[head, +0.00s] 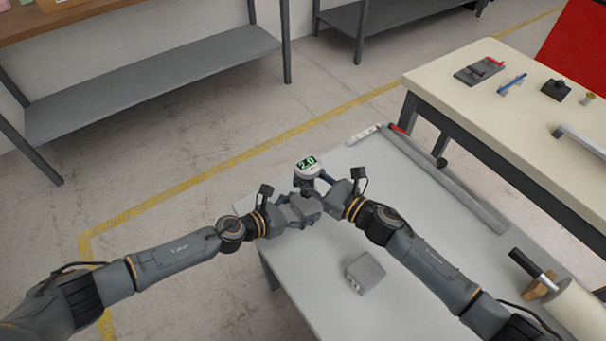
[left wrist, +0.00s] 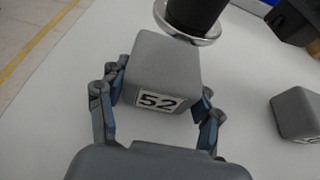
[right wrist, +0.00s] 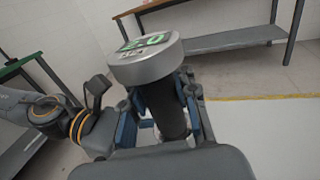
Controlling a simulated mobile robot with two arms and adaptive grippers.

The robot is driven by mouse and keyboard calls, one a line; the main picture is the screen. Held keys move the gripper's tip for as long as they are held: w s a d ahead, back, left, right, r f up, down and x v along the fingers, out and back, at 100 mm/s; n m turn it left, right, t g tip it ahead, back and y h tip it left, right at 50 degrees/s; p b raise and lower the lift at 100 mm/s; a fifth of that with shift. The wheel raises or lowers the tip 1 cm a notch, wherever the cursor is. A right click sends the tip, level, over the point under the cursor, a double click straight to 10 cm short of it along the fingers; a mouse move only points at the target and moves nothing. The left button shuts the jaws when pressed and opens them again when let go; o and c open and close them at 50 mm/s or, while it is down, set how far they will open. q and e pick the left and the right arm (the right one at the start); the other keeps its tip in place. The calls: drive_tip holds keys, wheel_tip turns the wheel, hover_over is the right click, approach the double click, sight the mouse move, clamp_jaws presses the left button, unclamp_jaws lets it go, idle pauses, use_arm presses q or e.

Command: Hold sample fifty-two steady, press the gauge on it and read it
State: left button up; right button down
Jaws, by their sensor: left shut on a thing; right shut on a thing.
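Sample fifty-two is a grey foam block (head: 305,207) at the left edge of the light table. Its 52 label faces me in the left wrist view (left wrist: 158,102). My left gripper (left wrist: 160,95) is shut on it, one finger on each side. My right gripper (right wrist: 165,118) is shut on the black shaft of the gauge. The gauge's round silver head (right wrist: 146,62) has a green display, which reads 2.0 in the head view (head: 307,166). The gauge's dark body and metal foot (left wrist: 190,25) are at the block's far top edge; I cannot tell whether they touch.
A second grey block (head: 366,272) lies nearer on the table, clear of both arms. A long grey bar (head: 450,180) runs along the table's right side. A roll (head: 580,308) is at lower right. A cream bench (head: 520,95) with small tools stands beyond.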

idle(0.8)
use_arm(q)
drive_tip(key=o, duration=1.2)
drive_tip(key=v, duration=1.2)
